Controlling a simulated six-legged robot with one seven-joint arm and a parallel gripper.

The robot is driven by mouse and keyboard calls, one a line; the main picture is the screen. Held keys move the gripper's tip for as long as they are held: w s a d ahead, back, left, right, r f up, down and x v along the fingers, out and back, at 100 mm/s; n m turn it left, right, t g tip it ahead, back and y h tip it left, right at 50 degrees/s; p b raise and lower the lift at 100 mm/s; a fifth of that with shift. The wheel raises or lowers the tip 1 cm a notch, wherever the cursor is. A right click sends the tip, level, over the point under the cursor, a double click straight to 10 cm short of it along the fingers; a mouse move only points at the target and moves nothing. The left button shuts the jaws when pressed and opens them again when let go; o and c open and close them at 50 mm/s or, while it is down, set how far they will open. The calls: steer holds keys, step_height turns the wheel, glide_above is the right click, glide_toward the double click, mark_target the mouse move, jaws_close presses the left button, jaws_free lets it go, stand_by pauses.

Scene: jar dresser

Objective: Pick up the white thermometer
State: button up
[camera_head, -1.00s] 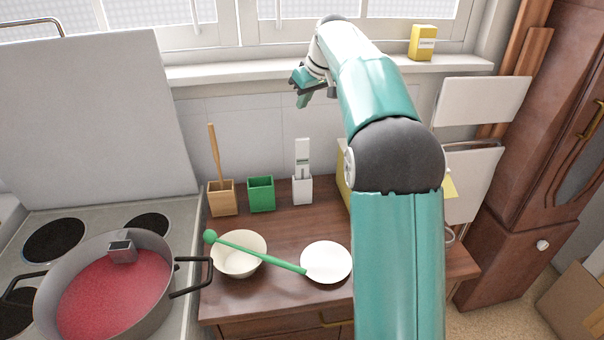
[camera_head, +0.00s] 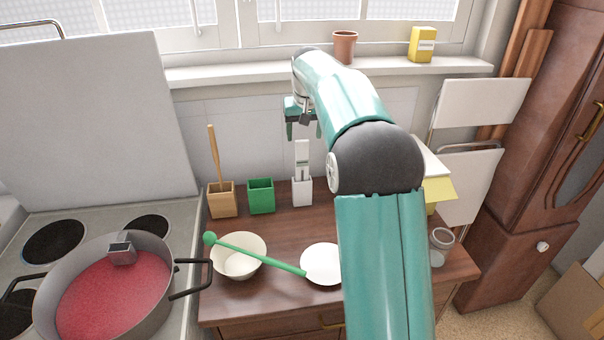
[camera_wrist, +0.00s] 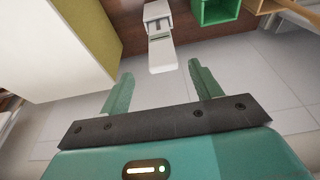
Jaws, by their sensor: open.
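The white thermometer (camera_head: 302,158) stands upright in a small white holder (camera_head: 302,192) at the back of the wooden dresser top. In the wrist view the thermometer (camera_wrist: 162,55) points toward me from its white holder (camera_wrist: 156,12). My gripper (camera_head: 304,136) is above the thermometer in the head view. In the wrist view its two fingers (camera_wrist: 158,82) are apart, with nothing between them. The thermometer's top end lies just beyond the fingertips, roughly midway between them.
A green box (camera_head: 261,195) and a wooden box (camera_head: 221,200) with a wooden utensil stand left of the holder. A yellow-sided object (camera_wrist: 65,45) is close by in the wrist view. A bowl (camera_head: 238,265), green spoon and plate (camera_head: 321,262) lie in front. A pot (camera_head: 115,290) sits left.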

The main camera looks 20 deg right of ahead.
mark_target(302, 152)
steer(key=x, duration=0.8)
steer(key=shift+w+a+f, duration=0.1)
steer(key=shift+a+f, duration=0.05)
steer(key=shift+f, duration=0.25)
steer(key=c, duration=1.3)
steer(key=shift+c, duration=0.2)
steer(key=shift+r, duration=0.1)
